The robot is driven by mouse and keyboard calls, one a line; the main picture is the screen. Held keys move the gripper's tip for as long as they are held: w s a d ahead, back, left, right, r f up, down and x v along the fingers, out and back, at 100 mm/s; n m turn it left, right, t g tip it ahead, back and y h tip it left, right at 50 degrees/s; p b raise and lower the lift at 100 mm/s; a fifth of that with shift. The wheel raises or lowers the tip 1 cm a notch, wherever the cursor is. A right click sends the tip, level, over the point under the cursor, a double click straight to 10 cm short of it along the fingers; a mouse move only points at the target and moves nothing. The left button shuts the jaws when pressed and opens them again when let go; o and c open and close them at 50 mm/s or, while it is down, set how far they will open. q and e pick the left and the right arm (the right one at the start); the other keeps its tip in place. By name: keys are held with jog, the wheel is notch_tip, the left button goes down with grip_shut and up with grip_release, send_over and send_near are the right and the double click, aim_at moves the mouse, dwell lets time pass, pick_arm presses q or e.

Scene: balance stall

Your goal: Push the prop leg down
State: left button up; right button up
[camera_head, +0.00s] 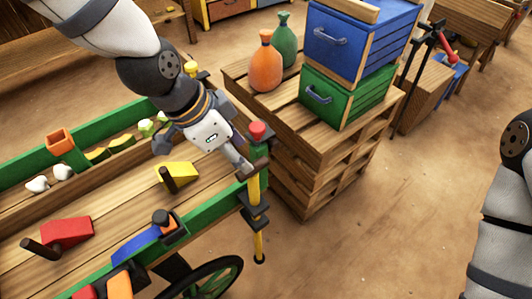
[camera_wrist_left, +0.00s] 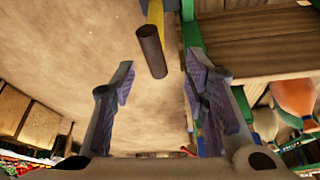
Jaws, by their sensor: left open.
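The prop leg (camera_head: 257,190) is a yellow upright post with a red knob on top, at the near right corner of a green-edged wooden cart. It passes through dark brackets and ends in a dark foot (camera_head: 259,259). A dark brown handle (camera_head: 256,168) sticks out from its upper part. My left gripper (camera_head: 243,166) is close beside the handle, below the red knob. In the left wrist view my left gripper (camera_wrist_left: 160,75) is open, with the brown handle (camera_wrist_left: 151,52) showing between and beyond its fingertips; contact cannot be told. My right gripper is out of view.
Bare floor lies at the front right.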

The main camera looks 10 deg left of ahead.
aim_at(258, 179)
pick_arm(q)
jog(key=f, duration=0.2)
jog(key=d+f+b, duration=0.1)
jog(key=f, duration=0.1)
jog(key=shift+s, duration=0.1)
jog(key=b+x, duration=0.1)
jog(key=x, duration=0.6)
jog(key=shift+d, duration=0.1)
jog(key=shift+w+d+f, duration=0.15)
jog(key=shift+w+f, duration=0.05)
jog(key=shift+f, duration=0.05)
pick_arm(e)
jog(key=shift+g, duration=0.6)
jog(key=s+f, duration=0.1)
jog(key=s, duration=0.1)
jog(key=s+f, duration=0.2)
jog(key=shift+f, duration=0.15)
pick_arm(q)
grip_shut()
